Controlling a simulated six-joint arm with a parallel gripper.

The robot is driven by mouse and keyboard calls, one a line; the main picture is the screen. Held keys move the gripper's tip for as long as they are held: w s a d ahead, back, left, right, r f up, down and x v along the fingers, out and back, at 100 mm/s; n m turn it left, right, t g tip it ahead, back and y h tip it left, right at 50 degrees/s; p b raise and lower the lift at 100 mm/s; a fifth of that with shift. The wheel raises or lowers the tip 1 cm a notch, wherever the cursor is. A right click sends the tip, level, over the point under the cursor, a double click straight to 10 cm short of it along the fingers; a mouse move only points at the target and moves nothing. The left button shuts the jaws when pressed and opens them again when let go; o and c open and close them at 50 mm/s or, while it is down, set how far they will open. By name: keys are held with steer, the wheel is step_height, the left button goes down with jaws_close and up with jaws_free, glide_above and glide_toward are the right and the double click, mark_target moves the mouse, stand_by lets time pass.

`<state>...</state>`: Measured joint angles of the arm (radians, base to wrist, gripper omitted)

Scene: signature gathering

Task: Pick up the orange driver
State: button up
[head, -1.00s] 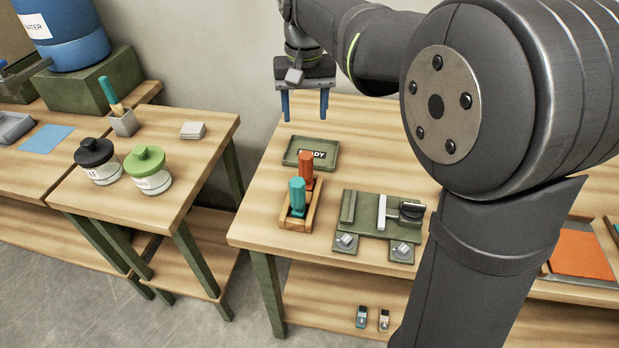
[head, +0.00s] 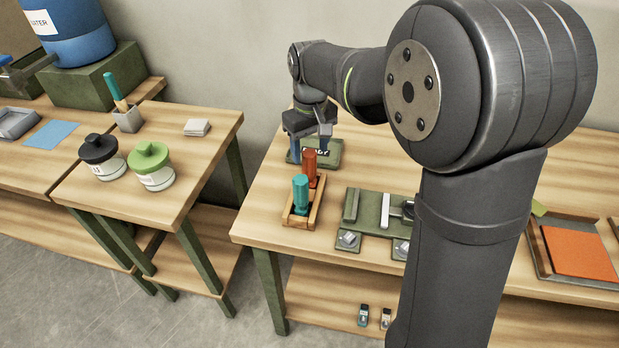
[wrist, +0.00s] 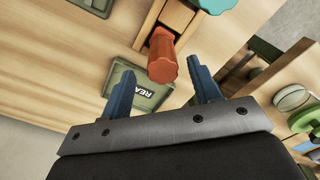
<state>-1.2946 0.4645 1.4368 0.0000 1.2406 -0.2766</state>
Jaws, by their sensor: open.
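The orange driver (head: 309,166) stands upright in a small wooden rack (head: 289,219), just behind the teal driver (head: 301,193). In the wrist view the orange driver (wrist: 162,58) appears just beyond and between the spread blue fingertips (wrist: 158,75), with nothing held. Its handle end faces the camera. The teal driver (wrist: 213,5) is cut off at the top edge there.
A green fixture (head: 372,207) with small metal blocks sits right of the rack. My own arm hides part of the bench to the right. A second table at left holds a black-lidded jar (head: 101,156) and a green-lidded jar (head: 150,167). Bare wood lies left of the rack.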

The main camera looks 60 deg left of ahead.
mark_target(310, 168)
step_height(310, 168, down, 6)
steer(key=shift+s+d+f, duration=0.15)
steer(key=shift+f, duration=0.05)
steer(key=shift+c, duration=0.3)
steer(key=c, duration=1)
